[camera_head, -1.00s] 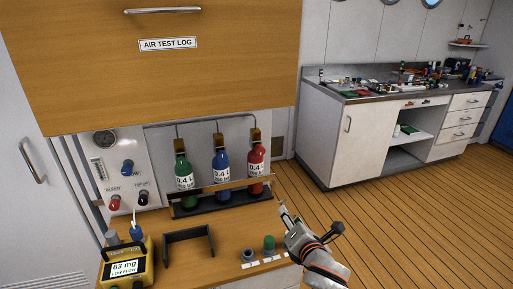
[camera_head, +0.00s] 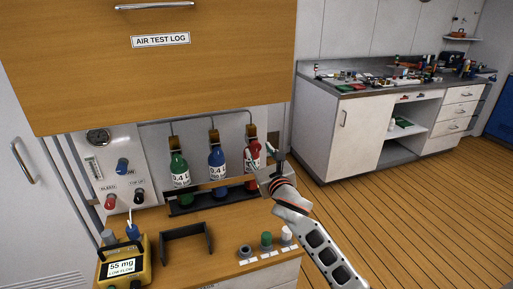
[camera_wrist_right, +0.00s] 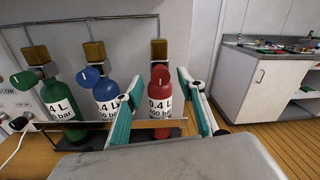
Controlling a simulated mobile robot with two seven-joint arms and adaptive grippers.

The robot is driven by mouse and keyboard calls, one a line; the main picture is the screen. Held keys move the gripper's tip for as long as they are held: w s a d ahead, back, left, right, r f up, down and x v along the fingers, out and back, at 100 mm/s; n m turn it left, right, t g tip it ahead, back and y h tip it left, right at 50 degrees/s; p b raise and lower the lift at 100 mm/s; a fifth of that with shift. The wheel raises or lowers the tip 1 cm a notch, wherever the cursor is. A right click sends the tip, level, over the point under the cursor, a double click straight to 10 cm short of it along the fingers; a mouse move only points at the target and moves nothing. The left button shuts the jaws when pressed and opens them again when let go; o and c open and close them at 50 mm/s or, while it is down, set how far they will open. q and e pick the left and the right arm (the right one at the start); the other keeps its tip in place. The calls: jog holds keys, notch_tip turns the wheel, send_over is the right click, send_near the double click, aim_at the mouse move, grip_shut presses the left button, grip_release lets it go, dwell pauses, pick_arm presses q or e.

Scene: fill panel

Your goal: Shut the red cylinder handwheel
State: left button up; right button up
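The red cylinder (camera_head: 252,150) stands upright at the right end of a row of three in a rack, labelled 0.4 L. Its round red handwheel (camera_wrist_right: 160,76) shows at its top in the right wrist view, below a brass block. My right gripper (camera_head: 264,158) is in front of the red cylinder and hides part of it. In the right wrist view its two green-sided fingers (camera_wrist_right: 160,84) are apart, with the red handwheel and cylinder beyond and between them. I cannot tell contact; the fingers look empty. My left gripper is not in view.
A blue cylinder (camera_head: 216,161) and a green cylinder (camera_head: 179,168) stand left of the red one. The wooden cabinet (camera_head: 160,75) overhangs above. A yellow meter (camera_head: 124,262) reading 55 mg, a black bracket (camera_head: 187,232) and small caps sit on the counter.

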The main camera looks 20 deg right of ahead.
aim_at(257, 147)
jog(key=shift+w, duration=1.95)
grip_shut()
